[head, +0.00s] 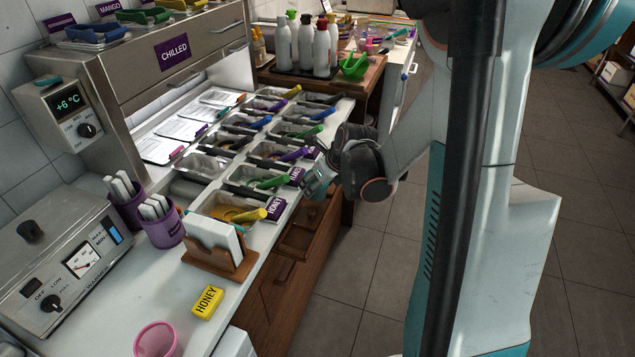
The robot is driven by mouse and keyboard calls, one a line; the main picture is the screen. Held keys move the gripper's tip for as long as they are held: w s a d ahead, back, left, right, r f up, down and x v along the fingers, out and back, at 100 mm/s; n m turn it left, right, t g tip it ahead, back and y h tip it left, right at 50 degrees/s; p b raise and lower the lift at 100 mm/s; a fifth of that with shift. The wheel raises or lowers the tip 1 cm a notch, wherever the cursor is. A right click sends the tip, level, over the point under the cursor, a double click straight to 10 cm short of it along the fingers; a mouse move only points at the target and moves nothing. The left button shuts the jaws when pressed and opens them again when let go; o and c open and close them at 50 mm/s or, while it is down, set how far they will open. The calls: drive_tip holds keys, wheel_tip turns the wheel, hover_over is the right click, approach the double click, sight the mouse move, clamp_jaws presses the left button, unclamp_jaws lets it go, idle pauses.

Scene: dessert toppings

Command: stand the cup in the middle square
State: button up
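A pink round cup or tub (157,340) stands on the white counter at the bottom edge of the head view, partly cut off. I cannot tell if it is the task's cup. No marked squares can be made out on the counter. My gripper (316,184) is small and partly hidden by my own arm. It is over the counter's right edge, beside the purple-labelled topping bins and far from the pink cup. I cannot tell whether its fingers are open or shut, or whether they hold anything.
Several metal topping bins (235,203) with coloured handles line the counter. Nearer stand a card holder (217,262), a yellow HONEY block (208,301) and purple pots (161,229). An open wooden drawer (303,235) juts out below my gripper. Bottles (305,42) stand behind; the floor at right is clear.

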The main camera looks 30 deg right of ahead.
drive_tip(key=shift+f+b, duration=1.25)
drive_tip(key=shift+f, duration=0.1)
idle(1.2)
idle(0.5)
drive_tip(key=o, duration=0.9)
drive_tip(key=o, duration=0.4)
drive_tip(key=shift+r, duration=0.1)
wheel_tip(320, 180, up, 8)
drive_tip(key=p, duration=0.6)
